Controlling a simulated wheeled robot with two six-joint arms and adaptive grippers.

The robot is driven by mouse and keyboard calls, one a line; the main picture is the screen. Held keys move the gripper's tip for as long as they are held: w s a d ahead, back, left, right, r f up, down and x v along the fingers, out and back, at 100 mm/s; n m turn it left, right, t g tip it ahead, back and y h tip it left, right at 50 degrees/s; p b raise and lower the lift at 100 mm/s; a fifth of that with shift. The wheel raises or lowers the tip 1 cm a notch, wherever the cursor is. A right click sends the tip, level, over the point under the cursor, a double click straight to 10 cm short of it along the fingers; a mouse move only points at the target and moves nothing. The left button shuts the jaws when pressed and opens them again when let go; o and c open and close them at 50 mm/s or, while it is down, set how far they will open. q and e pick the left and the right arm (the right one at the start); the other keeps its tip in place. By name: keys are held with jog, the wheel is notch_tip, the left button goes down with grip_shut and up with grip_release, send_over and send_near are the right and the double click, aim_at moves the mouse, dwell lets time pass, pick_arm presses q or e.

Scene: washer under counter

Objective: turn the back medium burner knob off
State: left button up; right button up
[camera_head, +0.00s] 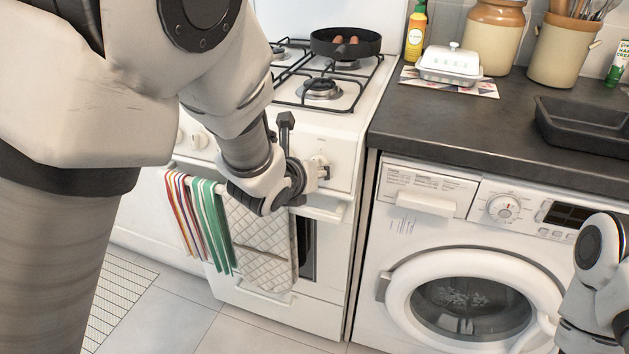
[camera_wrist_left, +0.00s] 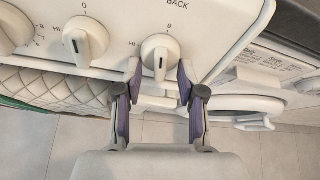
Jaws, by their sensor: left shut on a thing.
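The white back medium burner knob (camera_wrist_left: 160,56) is on the stove's front panel, under printed "BACK" and "0" marks, with "HI" at its left. Its ridge stands roughly upright in the wrist view, in line with the "0". My left gripper (camera_wrist_left: 160,79) is shut on it, one fingertip on each side. In the head view the knob (camera_head: 319,163) is at the panel's right end, partly hidden by my left wrist. My right arm shows at the lower right of the head view, but its gripper is out of frame.
Another knob (camera_wrist_left: 86,40) is close to the left. A black pan (camera_head: 346,42) with brown food sits on a back burner. Towels (camera_head: 258,245) hang on the oven rail below my wrist. The counter (camera_head: 480,118) and washer (camera_head: 470,260) are to the right.

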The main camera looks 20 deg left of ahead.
pick_arm(q)
jog(key=shift+m+y+b, duration=0.4)
jog(key=shift+m+b, duration=0.7)
jog(key=o, duration=1.1)
notch_tip(320, 180, up, 10)
